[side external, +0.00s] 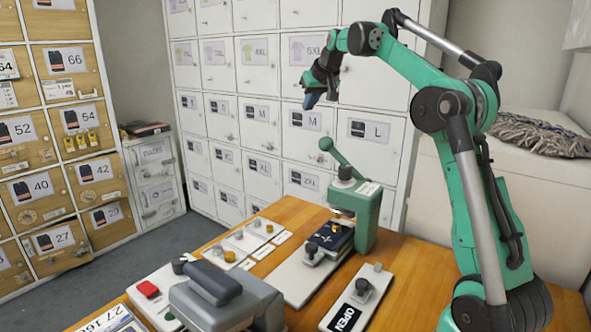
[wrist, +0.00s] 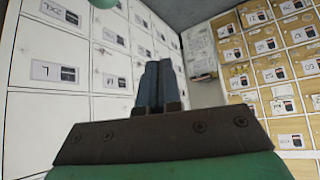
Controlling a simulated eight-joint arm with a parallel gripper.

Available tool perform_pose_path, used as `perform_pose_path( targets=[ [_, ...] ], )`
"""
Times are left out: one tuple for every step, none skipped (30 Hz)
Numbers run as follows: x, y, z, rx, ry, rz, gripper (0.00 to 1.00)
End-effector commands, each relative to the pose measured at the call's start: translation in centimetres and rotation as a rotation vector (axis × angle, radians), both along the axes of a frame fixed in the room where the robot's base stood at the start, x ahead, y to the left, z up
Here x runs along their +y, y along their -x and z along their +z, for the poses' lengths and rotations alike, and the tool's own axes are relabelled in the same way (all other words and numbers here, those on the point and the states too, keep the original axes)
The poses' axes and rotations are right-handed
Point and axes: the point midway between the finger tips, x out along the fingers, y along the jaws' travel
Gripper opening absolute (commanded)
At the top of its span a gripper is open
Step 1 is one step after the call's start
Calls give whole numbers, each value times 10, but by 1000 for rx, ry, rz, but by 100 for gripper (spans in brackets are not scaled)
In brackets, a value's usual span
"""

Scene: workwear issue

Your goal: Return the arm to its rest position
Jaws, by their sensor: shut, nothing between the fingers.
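My green arm rises from the right side of the wooden table in the side external view. My gripper (side external: 311,99) is held high above the table, in front of the white lockers, and touches nothing. In the wrist view its two blue-grey fingers (wrist: 157,84) are together with nothing between them. The fingers point toward the lockers and the room's corner.
A green lever press (side external: 366,212), a grey device (side external: 213,297), an OPEN switch plate (side external: 357,297) and a red-button box (side external: 149,289) stand on the table (side external: 408,272). White lockers (side external: 277,172) and wooden numbered lockers (side external: 75,190) line the walls. The air around my gripper is clear.

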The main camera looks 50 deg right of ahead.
Motion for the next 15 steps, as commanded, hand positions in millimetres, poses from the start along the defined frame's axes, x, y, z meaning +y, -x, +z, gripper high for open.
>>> perform_pose_path(
  targets=[
    [24,-1,0,5,-2,35,0],
    [38,0,0,8,-3,55,0],
    [59,2,-2,11,-5,82,0],
    [75,4,-5,13,-7,104,0],
    [90,8,-8,16,-8,124,0],
    [110,14,-13,21,-9,152,0],
    [124,19,-17,23,-10,173,0],
    [138,25,-22,27,-11,193,0],
    [157,34,-30,32,-14,220,0],
    [170,42,-36,35,-14,240,0],
    [182,50,-44,38,-14,261,0],
    [198,61,-54,42,-15,288,0],
    [210,70,-62,44,-15,308,0],
    [220,80,-71,47,-16,328,0],
    [233,91,-83,51,-15,352,0]
  ],
)
